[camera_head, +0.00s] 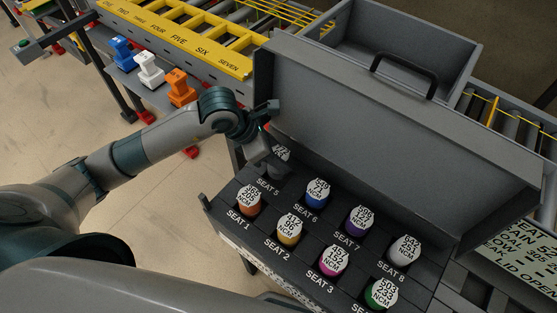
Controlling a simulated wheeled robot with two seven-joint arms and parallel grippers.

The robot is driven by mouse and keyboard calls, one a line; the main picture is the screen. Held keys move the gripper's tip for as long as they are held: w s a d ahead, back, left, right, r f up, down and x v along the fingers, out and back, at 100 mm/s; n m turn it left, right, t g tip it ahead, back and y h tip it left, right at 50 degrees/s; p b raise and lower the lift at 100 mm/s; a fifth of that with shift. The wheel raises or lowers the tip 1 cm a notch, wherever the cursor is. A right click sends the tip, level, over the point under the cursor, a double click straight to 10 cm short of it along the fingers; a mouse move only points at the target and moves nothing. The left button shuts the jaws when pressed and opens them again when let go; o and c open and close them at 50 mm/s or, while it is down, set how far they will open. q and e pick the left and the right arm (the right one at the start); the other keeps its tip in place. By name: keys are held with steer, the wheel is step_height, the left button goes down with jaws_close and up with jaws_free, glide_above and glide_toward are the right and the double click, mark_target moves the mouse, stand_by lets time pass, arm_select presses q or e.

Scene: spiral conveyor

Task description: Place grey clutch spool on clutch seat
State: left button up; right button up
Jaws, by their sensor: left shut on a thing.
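My left gripper (268,156) reaches down at the back-left corner of the dark seat tray (262,225). It is shut on the grey clutch spool (281,154), whose pale labelled top shows just beside the fingers. The spool is at the SEAT 5 place (268,186), partly hidden by the gripper. I cannot tell whether it rests on the seat or hangs just above it. My right gripper is out of view.
An upright grey lid (370,130) walls the back. Blue, white and orange pieces (150,68) stand by the yellow rack.

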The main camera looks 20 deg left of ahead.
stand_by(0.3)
arm_select(q)
steer(key=shift+f+p, duration=0.8)
steer(key=shift+f, duration=1.15)
steer(key=shift+f, duration=0.15)
steer(key=o, duration=1.3)
